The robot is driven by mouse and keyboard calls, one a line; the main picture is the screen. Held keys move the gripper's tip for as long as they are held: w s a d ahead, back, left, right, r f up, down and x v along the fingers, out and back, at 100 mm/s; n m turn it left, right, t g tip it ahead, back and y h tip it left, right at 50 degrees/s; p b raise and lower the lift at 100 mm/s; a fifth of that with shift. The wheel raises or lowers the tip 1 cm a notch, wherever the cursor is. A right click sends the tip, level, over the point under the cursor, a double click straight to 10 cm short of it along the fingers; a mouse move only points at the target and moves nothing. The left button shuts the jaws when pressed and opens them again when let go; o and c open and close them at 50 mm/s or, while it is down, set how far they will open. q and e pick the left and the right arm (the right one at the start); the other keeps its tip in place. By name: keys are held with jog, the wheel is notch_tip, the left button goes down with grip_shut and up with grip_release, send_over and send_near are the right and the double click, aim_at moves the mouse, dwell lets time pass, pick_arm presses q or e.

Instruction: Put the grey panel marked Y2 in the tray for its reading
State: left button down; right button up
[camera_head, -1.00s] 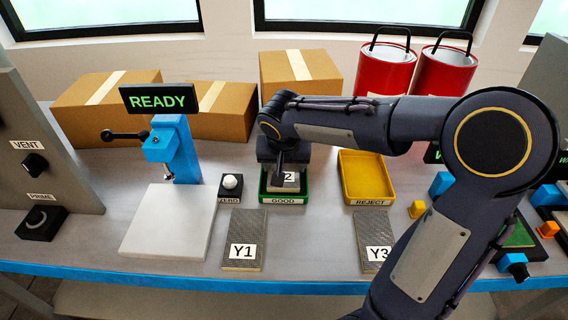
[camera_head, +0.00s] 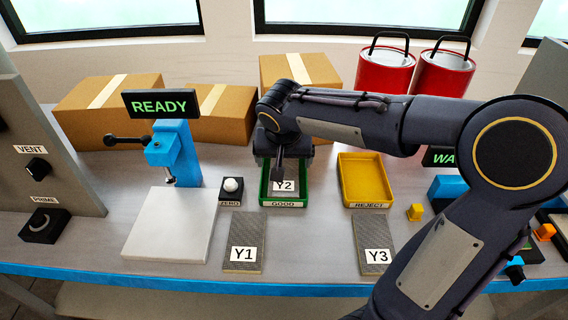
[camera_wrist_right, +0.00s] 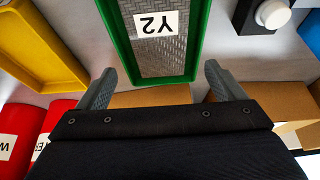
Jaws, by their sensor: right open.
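The grey panel marked Y2 (camera_head: 284,186) lies in the green tray labelled GOOD (camera_head: 265,195). In the right wrist view the panel (camera_wrist_right: 172,52) lies inside the rim of the green tray (camera_wrist_right: 121,45), its label upside down. My right gripper (camera_head: 282,168) is above the back part of the green tray. In the wrist view my right gripper (camera_wrist_right: 160,88) has its fingers wide apart with nothing between them, the panel lying beyond. The yellow tray labelled REJECT (camera_head: 366,180) is empty. A display (camera_head: 160,104) above the blue tester reads READY. My left gripper is out of view.
Panels Y1 (camera_head: 243,243) and Y3 (camera_head: 375,246) lie at the table's front. The white plate (camera_head: 168,226) of the blue tester (camera_head: 177,150) is bare. Cardboard boxes (camera_head: 105,112) and red cans (camera_head: 384,73) stand behind. A ZERO button (camera_head: 231,187) is left of the green tray.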

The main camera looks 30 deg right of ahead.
jog(key=v, duration=0.9)
jog(key=s+a+f+n+y, duration=0.1)
jog(key=s+f+y, duration=0.1)
jog(key=s, duration=0.4)
jog(key=s+a+f+n+t+y, duration=0.1)
jog(key=s+a+f+n+y, duration=0.1)
jog(key=s+f, duration=0.2)
jog(key=s+a+f+n+y, duration=0.1)
jog(key=s+f+y, duration=0.1)
jog(key=s, duration=0.5)
jog(key=shift+s+a+f+t+p, duration=0.1)
jog(key=shift+s+f+t+p, duration=0.1)
jog(key=shift+f, duration=0.15)
jog(key=shift+s+a+f+t+p, duration=0.1)
jog(key=shift+f+p, duration=0.1)
jog(key=shift+f, duration=0.2)
jog(key=shift+s+a+f+n, duration=0.2)
jog(key=shift+a+f+n, duration=0.05)
jog(key=shift+n, duration=0.15)
